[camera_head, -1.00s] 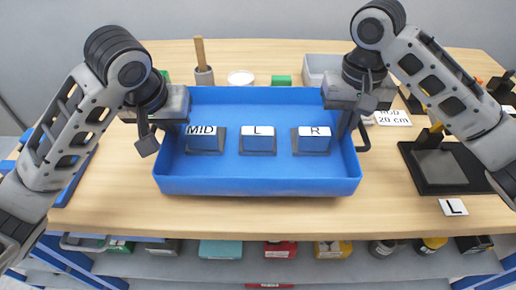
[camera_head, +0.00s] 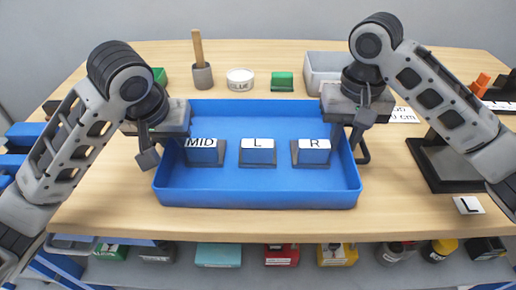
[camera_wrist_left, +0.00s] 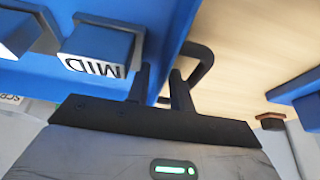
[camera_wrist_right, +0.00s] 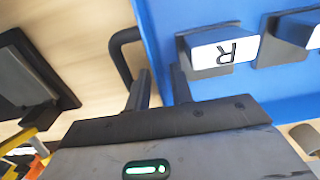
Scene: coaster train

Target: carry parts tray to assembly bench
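The blue parts tray (camera_head: 258,198) is level over the wooden bench (camera_head: 110,210); I cannot tell whether it touches. In it stand three grey-based blocks labelled MID (camera_head: 204,152), L (camera_head: 257,151) and R (camera_head: 312,152). My left gripper (camera_head: 150,148) is shut at the tray's left side; in the left wrist view its fingers (camera_wrist_left: 160,90) straddle the wall by the black handle (camera_wrist_left: 205,65). My right gripper (camera_head: 350,135) is shut at the right side; its fingers (camera_wrist_right: 160,88) in the right wrist view sit beside the other handle (camera_wrist_right: 122,55). The fingers partly hide both grips.
Behind the tray stand a cup with a stick (camera_head: 202,76), a GLUE tub (camera_head: 240,78), a green block (camera_head: 283,82) and a grey bin (camera_head: 322,68). A black fixture (camera_head: 450,165) and L card (camera_head: 468,205) are on the right. Shelf boxes (camera_head: 218,255) lie below.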

